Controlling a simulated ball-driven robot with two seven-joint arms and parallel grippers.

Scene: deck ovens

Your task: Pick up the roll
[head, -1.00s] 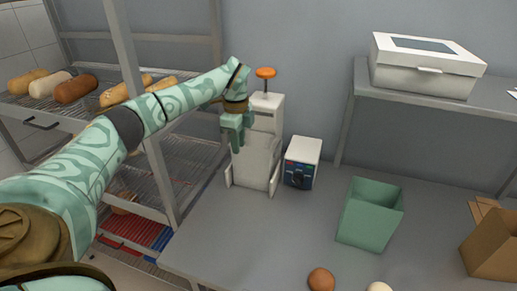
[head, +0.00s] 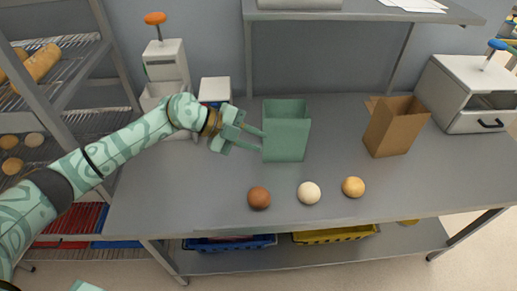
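Three rolls lie in a row near the front of the grey table (head: 190,215): a dark brown roll (head: 259,198), a pale roll (head: 308,193) and a golden roll (head: 353,187). My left gripper (head: 261,142) is above the table, behind and above the brown roll, at the left side of a green bin (head: 287,135). Its two fingers are apart and point right, with nothing visible between them. Whether it touches the bin I cannot tell.
An open brown paper bag (head: 396,127) stands right of the bin. A white machine with an orange knob (head: 165,62) and a small white box (head: 215,90) stand at the back left. A white oven-like box (head: 465,95) is at the right. A bread rack (head: 65,85) is far left.

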